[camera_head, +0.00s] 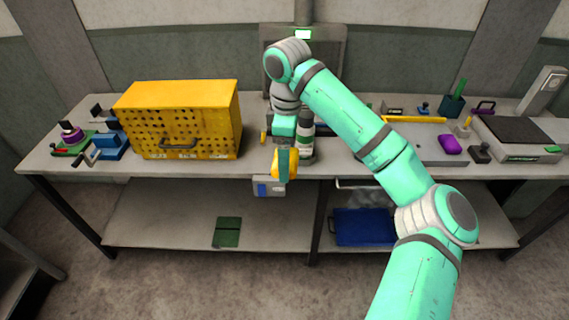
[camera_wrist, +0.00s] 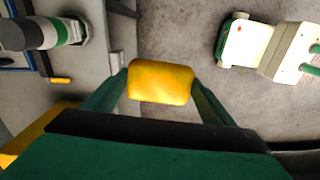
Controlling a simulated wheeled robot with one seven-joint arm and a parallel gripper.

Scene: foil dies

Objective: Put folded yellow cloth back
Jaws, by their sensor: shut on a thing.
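The folded yellow cloth (camera_wrist: 160,81) is between the two fingers of my gripper (camera_wrist: 160,88) in the wrist view. My gripper is shut on it. In the head view the yellow cloth (camera_head: 292,163) shows partly behind the green fingers of my gripper (camera_head: 286,166). My gripper points down at the front edge of the workbench (camera_head: 340,165). In the wrist view the cloth is seen over the floor, just off the bench edge.
A yellow perforated cabinet (camera_head: 190,120) stands on the bench left of my gripper. A white bottle with a green band (camera_head: 306,140) stands close behind it. A purple object (camera_head: 450,144) and a flat grey device (camera_head: 515,133) are at right. A blue tray (camera_head: 365,228) lies on the lower shelf.

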